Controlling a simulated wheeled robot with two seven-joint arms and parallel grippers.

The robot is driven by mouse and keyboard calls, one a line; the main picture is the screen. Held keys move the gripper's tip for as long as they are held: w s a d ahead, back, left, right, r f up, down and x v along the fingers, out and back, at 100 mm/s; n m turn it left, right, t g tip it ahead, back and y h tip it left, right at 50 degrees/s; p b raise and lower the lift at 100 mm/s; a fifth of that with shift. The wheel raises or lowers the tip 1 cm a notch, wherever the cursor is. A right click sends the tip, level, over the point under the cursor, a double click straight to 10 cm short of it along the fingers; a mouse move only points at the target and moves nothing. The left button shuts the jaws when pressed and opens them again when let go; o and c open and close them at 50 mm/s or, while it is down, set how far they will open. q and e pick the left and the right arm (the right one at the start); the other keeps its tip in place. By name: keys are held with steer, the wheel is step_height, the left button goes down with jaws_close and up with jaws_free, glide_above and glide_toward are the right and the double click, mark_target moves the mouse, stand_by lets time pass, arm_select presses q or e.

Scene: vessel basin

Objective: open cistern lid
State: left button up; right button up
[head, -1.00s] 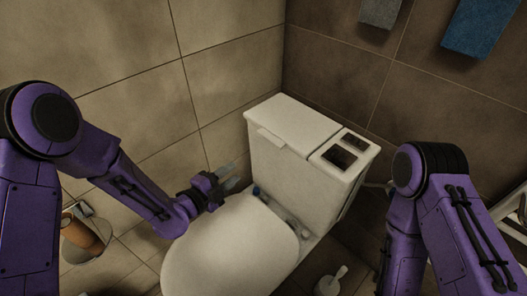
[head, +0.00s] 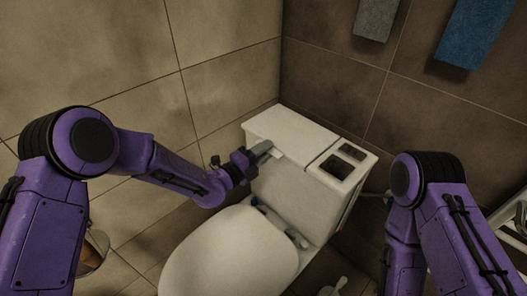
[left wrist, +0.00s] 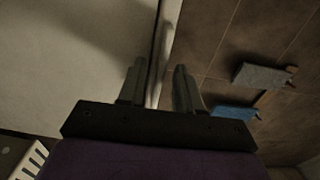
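The white cistern (head: 300,185) stands in the corner behind the toilet. Its flat lid (head: 293,132) lies closed, with a small tab on its front edge. My left gripper (head: 264,149) is at that front edge by the tab, partly covering it. In the left wrist view my left gripper (left wrist: 160,82) has its two fingers apart, with a pale edge running between and beyond them. I cannot tell whether they touch the tab. My right arm shows at the right, but its gripper is out of view.
The rounded toilet seat cover (head: 230,255) lies shut in front of the cistern. Tiled walls are close behind and left. Grey (head: 375,18) and blue (head: 474,32) towels hang above right.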

arm_select(q)
steer(key=shift+c, duration=0.3)
jaws_close()
stand_by(1.1)
